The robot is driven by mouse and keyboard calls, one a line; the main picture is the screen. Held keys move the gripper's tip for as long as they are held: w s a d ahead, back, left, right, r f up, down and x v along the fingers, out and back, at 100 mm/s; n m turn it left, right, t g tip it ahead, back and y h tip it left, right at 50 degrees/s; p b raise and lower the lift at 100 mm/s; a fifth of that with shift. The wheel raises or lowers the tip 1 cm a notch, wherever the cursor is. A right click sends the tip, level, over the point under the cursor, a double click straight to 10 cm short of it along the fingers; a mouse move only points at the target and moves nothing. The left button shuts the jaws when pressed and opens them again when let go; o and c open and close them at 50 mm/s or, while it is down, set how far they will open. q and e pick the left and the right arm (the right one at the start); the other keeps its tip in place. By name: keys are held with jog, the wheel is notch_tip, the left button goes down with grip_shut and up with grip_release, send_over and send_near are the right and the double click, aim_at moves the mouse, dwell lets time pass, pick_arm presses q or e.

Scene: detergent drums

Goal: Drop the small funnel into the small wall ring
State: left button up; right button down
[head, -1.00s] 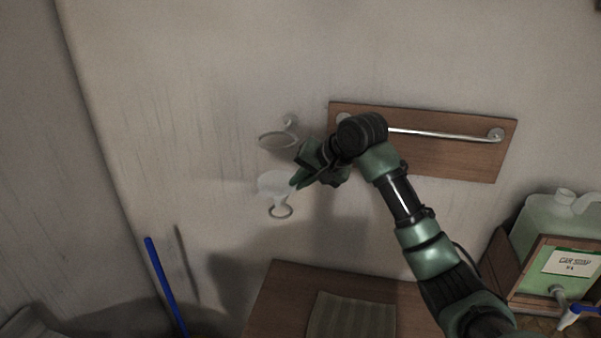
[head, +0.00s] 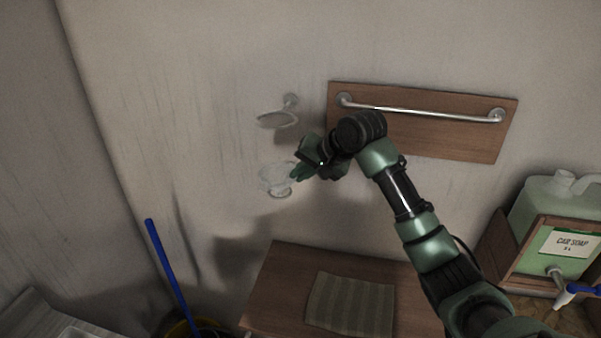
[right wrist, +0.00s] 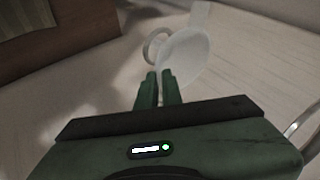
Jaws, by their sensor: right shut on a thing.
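The small funnel (head: 272,178) is translucent white, and my right gripper (head: 298,174) is shut on its right edge. It also shows in the right wrist view (right wrist: 184,56), just beyond the fingertips (right wrist: 158,76). The small wall ring (head: 281,193) is the lower, narrower ring on the wall; in the head view the funnel's lower part overlaps it. In the right wrist view the ring (right wrist: 148,48) shows left of the funnel, partly behind it. I cannot tell whether the spout is inside the ring. My left gripper is not in view.
A larger wall ring (head: 277,120) sits above the funnel. A metal bar (head: 425,112) on a wooden board is to the right. Below stands a wooden table (head: 268,285) with a striped cloth (head: 350,304). A car soap canister (head: 545,205) is at far right.

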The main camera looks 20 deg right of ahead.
jog(key=c, duration=1.5)
grip_release()
